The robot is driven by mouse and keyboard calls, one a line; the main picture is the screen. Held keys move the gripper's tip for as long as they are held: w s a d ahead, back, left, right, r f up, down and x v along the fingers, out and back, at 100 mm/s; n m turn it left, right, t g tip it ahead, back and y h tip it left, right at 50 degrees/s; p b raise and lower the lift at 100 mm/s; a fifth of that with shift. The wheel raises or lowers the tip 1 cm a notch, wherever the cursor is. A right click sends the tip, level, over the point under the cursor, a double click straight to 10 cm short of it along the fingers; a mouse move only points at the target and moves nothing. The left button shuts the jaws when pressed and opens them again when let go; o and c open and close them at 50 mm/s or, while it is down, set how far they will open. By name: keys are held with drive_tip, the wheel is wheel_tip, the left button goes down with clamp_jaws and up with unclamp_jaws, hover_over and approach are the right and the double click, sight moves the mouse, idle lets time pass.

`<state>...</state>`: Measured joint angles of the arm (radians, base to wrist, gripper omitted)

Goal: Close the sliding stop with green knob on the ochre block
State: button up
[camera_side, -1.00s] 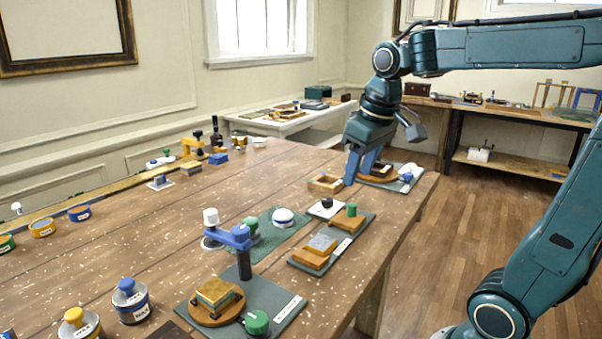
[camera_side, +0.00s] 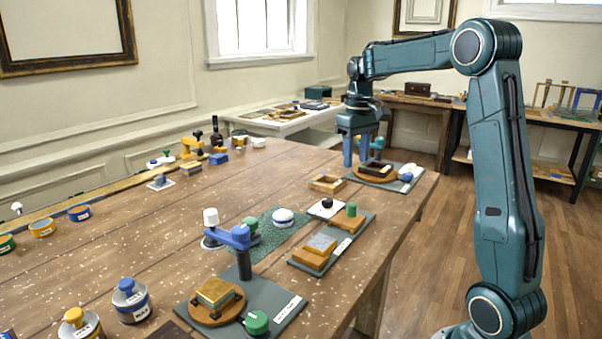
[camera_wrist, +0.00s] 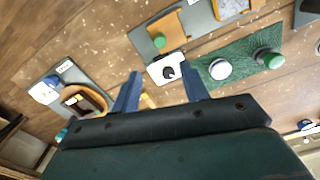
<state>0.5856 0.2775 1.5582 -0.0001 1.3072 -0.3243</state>
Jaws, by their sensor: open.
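The green knob (camera_side: 351,209) stands upright on a small ochre piece (camera_side: 346,222) at the far end of a grey base on the table. A larger ochre block (camera_side: 310,259) with a grey plate on top sits at the near end; some space shows between the two ochre parts. In the wrist view the green knob (camera_wrist: 160,41) is above the fingertips. My gripper (camera_side: 357,158) is open and empty, above the table's far right part, beyond the knob and apart from it. It also shows in the wrist view (camera_wrist: 160,78).
A white tile with a black knob (camera_side: 326,205) lies beside the small ochre piece. A green mat (camera_side: 268,243) carries a white-topped round thing (camera_side: 283,217). A blue-armed stand (camera_side: 240,238) is nearer. An open wooden frame (camera_side: 326,184) and another grey board (camera_side: 414,185) lie near my gripper.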

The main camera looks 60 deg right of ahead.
sight(352, 204)
drive_tip(key=shift+f, duration=0.1)
wheel_tip(352, 204, down, 14)
drive_tip(key=shift+r, duration=0.2)
idle(0.6)
clamp_jaws()
